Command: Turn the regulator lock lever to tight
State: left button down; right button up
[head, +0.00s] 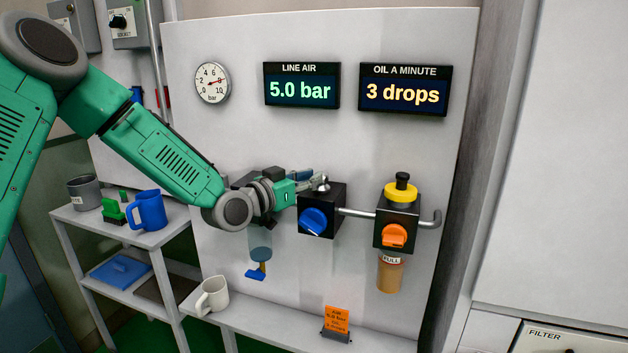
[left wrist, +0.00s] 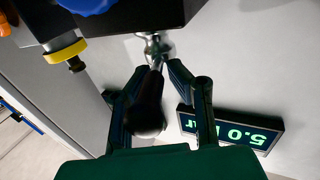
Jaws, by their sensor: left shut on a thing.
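The regulator is a black block (head: 322,212) with a blue knob (head: 314,221) on its front, mounted on the pale panel. Its lock lever (left wrist: 150,102) shows in the left wrist view: a dark handle with a rounded end, on a silver pivot (left wrist: 153,46) at the block's top. My left gripper (head: 312,182) is at the top of the regulator, its fingers on either side of the lever and shut on it. In the left wrist view the gripper (left wrist: 163,82) has the lever between its fingers. In the head view the gripper hides most of the lever. My right gripper is out of view.
Right of the regulator, a pipe leads to an oiler (head: 396,226) with a yellow collar and orange knob. A bowl (head: 260,243) hangs below my gripper. Displays (head: 301,86) read 5.0 bar and 3 drops. A white mug (head: 213,293) and orange sign (head: 337,320) stand below.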

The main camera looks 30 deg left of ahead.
pick_arm(q)
jog(key=shift+a+f+m+h, duration=0.3)
jog(key=shift+f+m+h, duration=0.15)
jog(key=shift+h, duration=0.15)
jog(key=shift+g, duration=0.3)
dwell(0.6)
jog(key=c, duration=1.5)
grip_release()
jog(key=shift+c, duration=0.2)
jog(key=shift+w+a, duration=0.1)
jog(key=shift+a, duration=0.1)
jog(key=shift+s+a, duration=0.15)
jog(key=shift+s, duration=0.1)
jog(key=d+p+v, duration=0.2)
jog(key=p+v, duration=0.6)
jog(key=v, duration=0.7)
jog(key=shift+s, duration=0.55)
